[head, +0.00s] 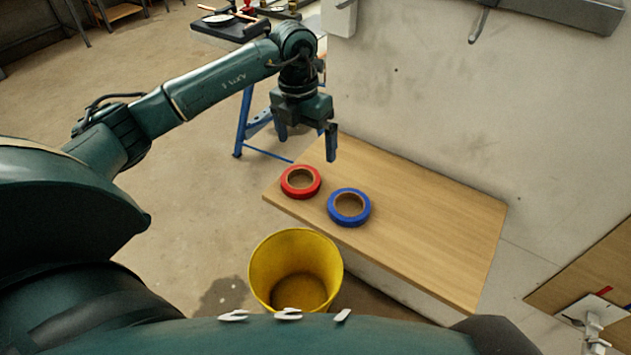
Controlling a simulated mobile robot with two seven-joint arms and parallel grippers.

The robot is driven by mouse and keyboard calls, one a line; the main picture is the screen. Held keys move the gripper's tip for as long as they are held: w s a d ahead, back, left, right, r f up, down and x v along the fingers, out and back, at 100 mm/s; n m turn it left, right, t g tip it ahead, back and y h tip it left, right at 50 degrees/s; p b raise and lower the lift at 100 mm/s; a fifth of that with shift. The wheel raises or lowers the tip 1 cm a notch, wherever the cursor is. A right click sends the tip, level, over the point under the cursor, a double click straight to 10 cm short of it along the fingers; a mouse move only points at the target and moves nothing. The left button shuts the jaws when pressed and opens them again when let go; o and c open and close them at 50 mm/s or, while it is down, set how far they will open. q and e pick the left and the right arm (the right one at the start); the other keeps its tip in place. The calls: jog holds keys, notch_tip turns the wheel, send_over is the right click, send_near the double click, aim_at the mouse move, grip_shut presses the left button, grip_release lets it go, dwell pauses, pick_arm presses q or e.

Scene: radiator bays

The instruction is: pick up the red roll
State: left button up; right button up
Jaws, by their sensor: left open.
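The red roll (288,190) lies flat near the left end of a wooden board (430,230) set against the wall. A blue roll (349,221) lies flat beside it, to the right and a little nearer to me. My left gripper (306,148) hangs above and behind the red roll, fingers pointing down. It is open, with nothing between its fingers, and apart from both rolls. My right gripper is not in view.
A yellow bucket (260,278) stands on the floor in front of the board and looks empty. A blue trestle leg (243,122) stands behind the board's left end. The board's right part is clear.

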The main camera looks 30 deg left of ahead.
pick_arm(q)
jog(key=a, duration=0.2)
jog(key=y+p, duration=0.1)
jog(key=p, duration=0.1)
send_near(301, 184)
notch_tip(301, 184, down, 6)
jog(key=shift+f, duration=0.25)
jog(key=shift+s, duration=0.1)
jog(key=c, duration=0.9)
notch_tip(301, 184, up, 10)
jog(key=shift+r+b, duration=0.1)
jog(key=shift+b, duration=0.5)
